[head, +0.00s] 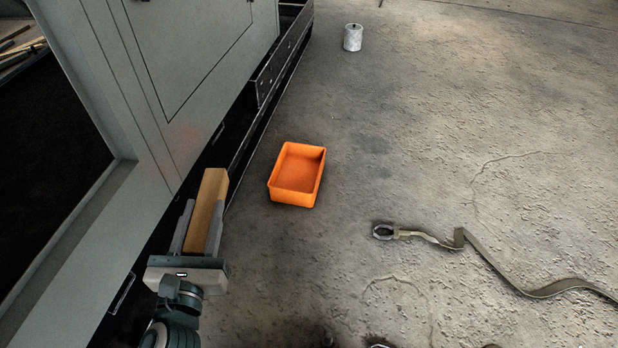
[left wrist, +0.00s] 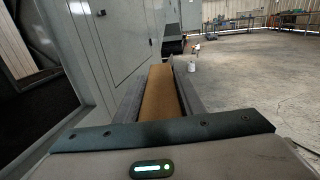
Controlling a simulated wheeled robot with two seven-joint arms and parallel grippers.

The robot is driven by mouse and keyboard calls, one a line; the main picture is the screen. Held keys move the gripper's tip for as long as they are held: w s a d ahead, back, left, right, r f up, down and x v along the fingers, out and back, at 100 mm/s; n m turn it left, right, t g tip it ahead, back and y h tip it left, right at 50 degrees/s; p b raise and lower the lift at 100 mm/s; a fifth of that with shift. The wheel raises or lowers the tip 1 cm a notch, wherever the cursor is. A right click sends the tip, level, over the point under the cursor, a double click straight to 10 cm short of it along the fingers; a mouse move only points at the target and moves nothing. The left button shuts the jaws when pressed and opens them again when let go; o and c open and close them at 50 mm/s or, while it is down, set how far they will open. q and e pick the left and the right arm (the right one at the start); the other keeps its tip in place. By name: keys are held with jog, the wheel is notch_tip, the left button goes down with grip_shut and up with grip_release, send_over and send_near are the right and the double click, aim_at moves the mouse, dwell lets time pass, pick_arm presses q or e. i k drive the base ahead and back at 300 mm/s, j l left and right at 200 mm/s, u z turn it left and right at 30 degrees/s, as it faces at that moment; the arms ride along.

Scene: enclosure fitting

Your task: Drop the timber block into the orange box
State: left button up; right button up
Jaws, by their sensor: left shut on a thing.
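The timber block (head: 209,200) is a long yellow-brown bar. My left gripper (head: 199,226) is shut on it, and the block sticks out beyond the fingertips. The block (left wrist: 160,93) also shows between the two fingers of my left gripper (left wrist: 160,95) in the left wrist view. The orange box (head: 297,175) is an open, shallow container on the floor, to the right of the block in the head view and apart from it. Its visible inside is empty. My right gripper is not in view.
A grey cabinet (head: 160,70) with a dark lower rail stands close on the left of my gripper. A strap with a metal hook (head: 440,238) lies on the floor at right. A white cylinder (head: 353,37) stands farther back. Floor around the box is mostly clear.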

aim_at(304, 171)
jog(key=z, duration=1.85)
jog(key=l, duration=0.3)
jog(key=i+l+z, duration=0.2)
jog(key=i+l, duration=0.2)
jog(key=l, duration=0.2)
jog(key=i+l+z, duration=0.1)
jog(key=i+l, duration=0.15)
jog(key=l, duration=0.25)
jog(key=i+l, duration=0.35)
jog(key=i+l+u, duration=0.25)
jog(key=i, duration=0.25)
jog(key=i+l+u, duration=0.25)
jog(key=i, duration=0.25)
jog(key=i+j+u, duration=0.1)
jog(key=i+u, duration=0.65)
jog(key=i+l+u, duration=0.1)
jog(key=i+u, duration=0.45)
jog(key=i, duration=1.05)
jog(key=i+u, duration=0.25)
jog(key=i, duration=0.95)
jog(key=l, duration=0.1)
